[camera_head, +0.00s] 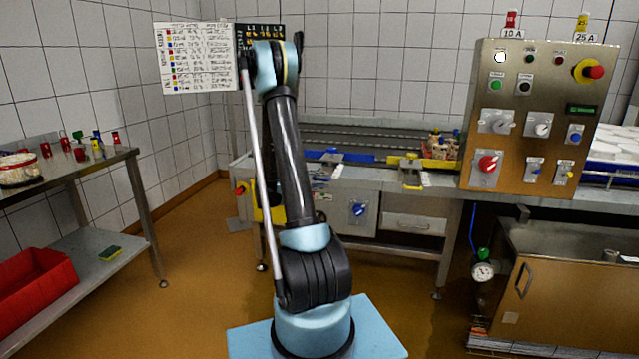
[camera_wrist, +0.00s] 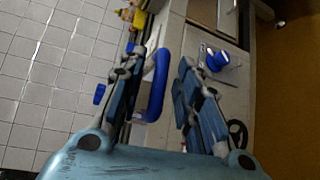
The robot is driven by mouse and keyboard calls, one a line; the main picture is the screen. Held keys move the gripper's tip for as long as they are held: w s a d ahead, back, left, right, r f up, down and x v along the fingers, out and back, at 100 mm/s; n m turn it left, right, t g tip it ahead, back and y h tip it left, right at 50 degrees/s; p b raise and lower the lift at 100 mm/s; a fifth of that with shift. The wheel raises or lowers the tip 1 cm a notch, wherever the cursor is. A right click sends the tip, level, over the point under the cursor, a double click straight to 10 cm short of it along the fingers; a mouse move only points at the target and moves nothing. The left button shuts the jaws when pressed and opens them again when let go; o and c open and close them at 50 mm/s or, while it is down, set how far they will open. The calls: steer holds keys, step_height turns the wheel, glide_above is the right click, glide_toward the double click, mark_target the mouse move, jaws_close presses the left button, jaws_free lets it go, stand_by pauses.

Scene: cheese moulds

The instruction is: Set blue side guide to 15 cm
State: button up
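The blue side guide (camera_head: 356,157) lies along the front of the conveyor in the head view, with a blue clamp block (camera_head: 331,155) and a small pale plate near it. My arm stands in front of its left part. In the wrist view my gripper (camera_wrist: 166,98) is open, its two fingers well apart. A thick blue bar (camera_wrist: 158,85) shows between the fingers, closer to the left one; it looks like part of the blue guide, but I cannot tell whether a finger touches it. My gripper is hidden behind my arm in the head view.
A yellow guide (camera_head: 440,163) with its clamp (camera_head: 411,172) is further right. A blue knob (camera_head: 358,210) is on the machine front, and a blue knob also shows in the wrist view (camera_wrist: 217,60). A control panel (camera_head: 540,115) stands right. A table with a red bin (camera_head: 35,290) is left.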

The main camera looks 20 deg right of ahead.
jaws_close()
steer(key=w+d, duration=0.2)
steer(key=w, duration=0.1)
steer(key=w+d, duration=0.2)
steer(key=w, duration=0.1)
steer(key=w+d, duration=0.2)
steer(key=w, duration=0.1)
steer(key=shift+w+d, duration=0.2)
steer(key=shift+w, duration=0.05)
steer(key=shift+o, duration=0.5)
jaws_free()
steer(key=v, duration=1.2)
steer(key=shift+f, duration=0.1)
